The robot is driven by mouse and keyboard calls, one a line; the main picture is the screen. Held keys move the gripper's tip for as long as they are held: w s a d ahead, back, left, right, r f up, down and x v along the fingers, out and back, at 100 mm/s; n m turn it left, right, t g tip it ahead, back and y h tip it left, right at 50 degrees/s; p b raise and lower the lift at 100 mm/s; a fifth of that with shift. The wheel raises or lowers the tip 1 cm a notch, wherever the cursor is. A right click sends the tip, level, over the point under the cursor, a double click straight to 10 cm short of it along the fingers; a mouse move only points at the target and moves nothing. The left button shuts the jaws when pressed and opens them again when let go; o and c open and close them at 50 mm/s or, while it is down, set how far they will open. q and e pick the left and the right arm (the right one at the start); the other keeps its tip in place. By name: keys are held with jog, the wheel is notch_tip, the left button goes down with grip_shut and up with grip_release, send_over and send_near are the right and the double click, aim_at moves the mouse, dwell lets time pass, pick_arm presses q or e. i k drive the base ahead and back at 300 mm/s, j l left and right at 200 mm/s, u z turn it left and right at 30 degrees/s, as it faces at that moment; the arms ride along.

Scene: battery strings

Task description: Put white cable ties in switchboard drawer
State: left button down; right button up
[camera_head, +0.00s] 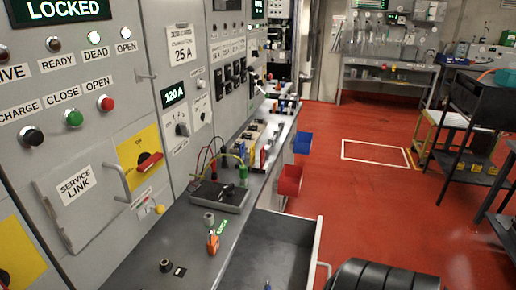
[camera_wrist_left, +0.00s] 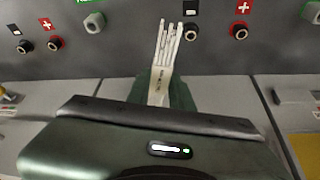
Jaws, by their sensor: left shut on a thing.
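In the left wrist view my left gripper (camera_wrist_left: 158,100) is shut on a bundle of white cable ties (camera_wrist_left: 167,52). The ties fan out toward the top of the picture, and a pale band with dark lettering wraps their lower part. The fingertips are partly hidden. In the head view the switchboard drawer (camera_head: 317,245) stands pulled out at the bottom centre, its grey interior open to view. The visible part of its floor looks mostly bare; its near end is cut off by the frame.
The grey switchboard ledge (camera_head: 185,262) carries a dark box with leads (camera_head: 219,196), an orange-handled item (camera_head: 213,241) and terminals. A red bin (camera_head: 289,180) and a blue bin (camera_head: 302,143) hang beyond the drawer. A dark cart (camera_head: 478,100) stands right; red floor between is clear.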

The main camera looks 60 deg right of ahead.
aim_at(273, 264)
jog(key=l+u, duration=0.1)
jog(key=l, duration=1)
jog(key=l+u, duration=0.15)
jog(key=l, duration=0.35)
jog(key=k+l+u, duration=0.1)
jog(key=l, duration=0.45)
jog(key=k+l, duration=0.1)
jog(key=l, duration=0.45)
jog(key=k+l+u, duration=0.15)
jog(key=l, duration=0.35)
jog(key=l+u, duration=0.1)
jog(key=l, duration=0.45)
jog(key=k+l, duration=0.15)
jog(key=l, duration=0.35)
jog(key=u, duration=0.05)
